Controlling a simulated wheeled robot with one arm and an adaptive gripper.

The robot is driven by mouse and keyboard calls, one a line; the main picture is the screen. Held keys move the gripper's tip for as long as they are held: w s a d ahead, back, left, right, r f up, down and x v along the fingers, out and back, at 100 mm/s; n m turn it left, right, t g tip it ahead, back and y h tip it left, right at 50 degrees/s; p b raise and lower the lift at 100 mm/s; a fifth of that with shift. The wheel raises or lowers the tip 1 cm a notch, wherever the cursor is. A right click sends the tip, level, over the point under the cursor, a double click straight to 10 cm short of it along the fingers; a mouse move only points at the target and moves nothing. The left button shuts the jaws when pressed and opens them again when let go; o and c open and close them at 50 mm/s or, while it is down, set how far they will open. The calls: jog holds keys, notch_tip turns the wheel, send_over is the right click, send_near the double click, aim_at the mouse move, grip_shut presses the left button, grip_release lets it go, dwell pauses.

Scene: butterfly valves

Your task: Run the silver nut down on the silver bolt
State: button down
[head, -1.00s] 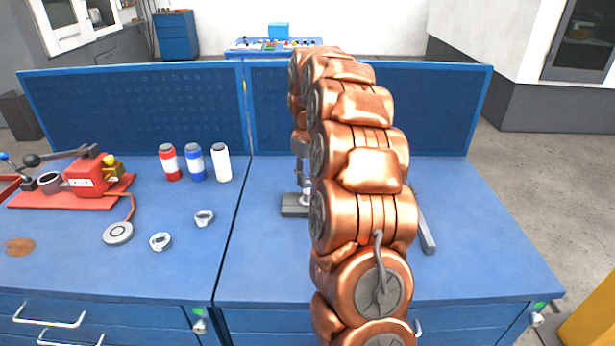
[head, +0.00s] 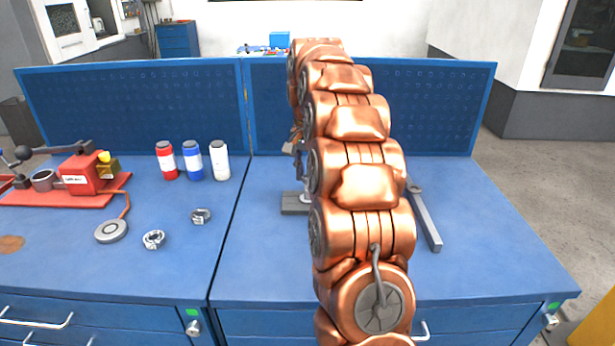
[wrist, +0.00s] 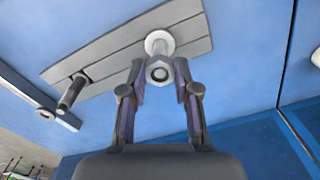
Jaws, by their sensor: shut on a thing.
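In the wrist view, my gripper (wrist: 158,80) is shut on the silver nut (wrist: 159,73), with one finger on each side of it. The silver bolt (wrist: 162,43) stands on a grey slotted plate (wrist: 112,48), with a pale round collar at its foot. The nut is in line with the bolt at its near end; how far it is threaded cannot be told. A darker bolt (wrist: 71,93) stands at the plate's other end. In the head view, my copper arm hides most of the gripper and plate; the plate's left end (head: 294,205) shows.
A grey bar wrench (head: 425,220) lies right of my arm. On the left bench are two loose ring-shaped metal pieces (head: 153,239), red, blue and white bottles (head: 192,162), and a red device (head: 80,175). A blue pegboard (head: 420,110) stands behind. The front right bench top is clear.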

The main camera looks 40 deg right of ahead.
jog(key=m+b, duration=0.1)
jog(key=m, duration=0.5)
jog(key=shift+w+b, duration=0.1)
jog(key=shift+b, duration=0.3)
jog(key=m+b, duration=0.1)
jog(key=m, duration=0.4)
jog(key=c, duration=1.1)
grip_release()
